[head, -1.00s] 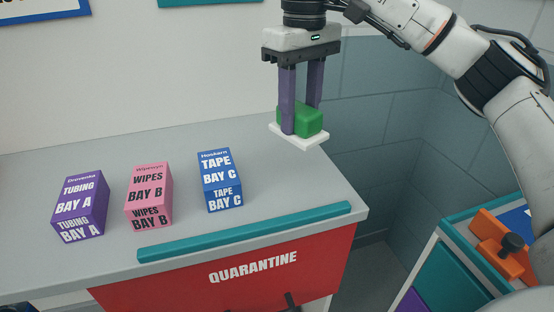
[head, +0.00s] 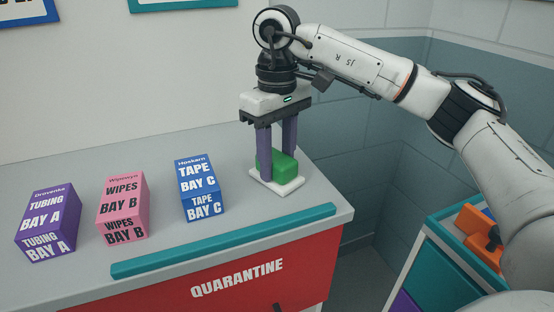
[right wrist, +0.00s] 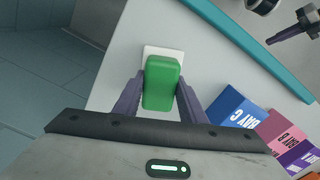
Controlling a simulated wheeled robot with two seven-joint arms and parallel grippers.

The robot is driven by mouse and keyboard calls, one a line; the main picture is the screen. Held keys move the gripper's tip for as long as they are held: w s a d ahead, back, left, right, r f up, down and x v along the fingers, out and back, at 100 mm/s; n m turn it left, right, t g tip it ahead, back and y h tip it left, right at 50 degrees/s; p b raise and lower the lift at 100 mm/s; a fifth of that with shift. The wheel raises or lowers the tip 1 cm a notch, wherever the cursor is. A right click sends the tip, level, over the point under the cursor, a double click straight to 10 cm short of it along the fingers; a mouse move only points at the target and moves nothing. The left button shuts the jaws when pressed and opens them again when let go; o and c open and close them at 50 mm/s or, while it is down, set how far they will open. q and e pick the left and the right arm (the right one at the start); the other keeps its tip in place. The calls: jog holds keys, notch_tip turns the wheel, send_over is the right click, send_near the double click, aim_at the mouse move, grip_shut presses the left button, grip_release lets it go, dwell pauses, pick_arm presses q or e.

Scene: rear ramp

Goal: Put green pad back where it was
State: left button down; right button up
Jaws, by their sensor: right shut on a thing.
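The green pad (head: 283,167) is a green block on a thin white base (head: 289,188). It is at the right end of the grey counter (head: 150,167), to the right of the blue tape box. My right gripper (head: 277,163) points down and is shut on the green pad, with a purple finger on either side. The white base looks at or very near the counter top; I cannot tell whether it touches. The right wrist view shows the pad (right wrist: 161,83) between the fingers (right wrist: 158,95).
A purple tubing box (head: 48,222), a pink wipes box (head: 123,208) and a blue tape box (head: 201,188) stand in a row on the counter. A teal strip (head: 225,241) runs along its front edge above a red quarantine panel (head: 240,279). An orange object (head: 481,232) lies on a teal unit at right.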

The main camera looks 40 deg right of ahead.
aim_at(277, 157)
jog(key=shift+f, duration=0.2)
jog(key=o, duration=1)
jog(key=shift+c, duration=0.2)
jog(key=shift+r, duration=0.15)
notch_tip(277, 157, up, 12)
jog(key=p, duration=0.3)
